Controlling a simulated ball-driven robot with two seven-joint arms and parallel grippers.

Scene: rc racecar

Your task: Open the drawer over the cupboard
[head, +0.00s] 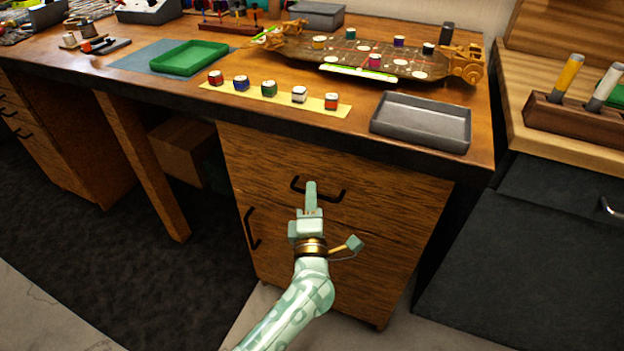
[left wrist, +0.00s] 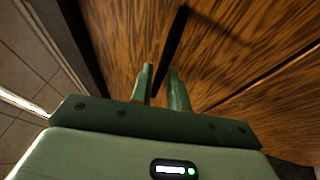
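The wooden drawer (head: 390,202) is closed, at the top of the cabinet under the workbench. Its black bar handle (head: 334,197) runs across the front and also shows as a dark bar in the left wrist view (left wrist: 176,35). The cupboard door (head: 380,272) below is closed and has an upright black handle (head: 251,229). My pale green left gripper (head: 311,186) is at the middle of the drawer handle. In the left wrist view its fingers (left wrist: 162,80) stand apart, with the bar running down between them. I cannot tell if they touch it. My right gripper is out of view.
The worktop above holds a grey tray (head: 421,123), a yellow strip (head: 288,97) with several small paint pots, a green tray (head: 188,58) and a car chassis (head: 365,60). A dark cabinet (head: 520,250) stands at the right. Floor in front of the drawer is clear.

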